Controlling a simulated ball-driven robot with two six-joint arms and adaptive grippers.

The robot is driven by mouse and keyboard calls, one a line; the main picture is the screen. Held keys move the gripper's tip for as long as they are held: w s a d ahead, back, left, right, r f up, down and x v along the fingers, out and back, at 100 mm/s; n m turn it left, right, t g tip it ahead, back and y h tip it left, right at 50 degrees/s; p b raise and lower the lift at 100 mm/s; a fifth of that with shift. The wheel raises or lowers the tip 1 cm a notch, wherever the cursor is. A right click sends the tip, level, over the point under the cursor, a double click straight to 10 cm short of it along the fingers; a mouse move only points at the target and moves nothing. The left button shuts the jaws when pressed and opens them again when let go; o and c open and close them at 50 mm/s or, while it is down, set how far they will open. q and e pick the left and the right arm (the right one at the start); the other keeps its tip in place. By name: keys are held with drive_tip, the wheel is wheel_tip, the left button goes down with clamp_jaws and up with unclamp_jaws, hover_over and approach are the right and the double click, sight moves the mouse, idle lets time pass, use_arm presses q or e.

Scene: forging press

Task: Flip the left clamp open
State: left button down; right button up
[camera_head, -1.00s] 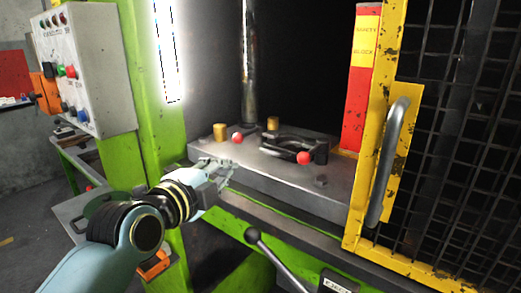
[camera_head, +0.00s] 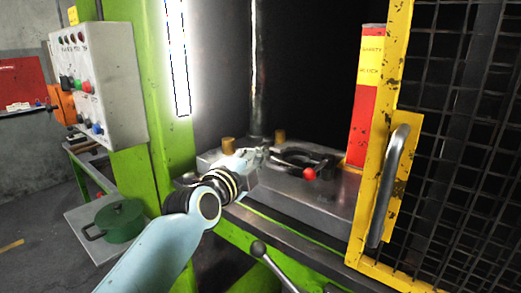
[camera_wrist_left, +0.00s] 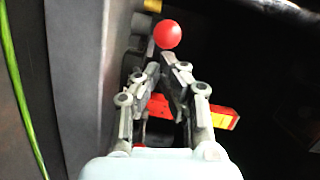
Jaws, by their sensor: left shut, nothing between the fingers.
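My left gripper (camera_head: 256,157) reaches over the near left part of the press bed (camera_head: 300,195). Its fingers are shut and empty. In the left wrist view a red ball knob (camera_wrist_left: 168,34) lies just beyond the shut fingertips (camera_wrist_left: 163,62); it appears to be the left clamp's handle end. I cannot tell whether the fingers touch it. In the head view the left clamp is hidden behind my gripper. The right clamp's red knob (camera_head: 310,174) shows to the right, by a dark ring-shaped part (camera_head: 300,156). My right gripper is out of view.
A red and yellow safety block (camera_head: 366,100) stands at the right of the bed, behind a yellow mesh gate (camera_head: 385,190) with a grey handle. Brass posts (camera_head: 228,145) stand at the back. A lever (camera_head: 260,250) sticks up in front.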

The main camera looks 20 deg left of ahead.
use_arm(q)
drive_tip(key=shift+w+d, duration=0.1)
drive_tip(key=shift+w, duration=1.05)
drive_tip(key=shift+f, duration=0.1)
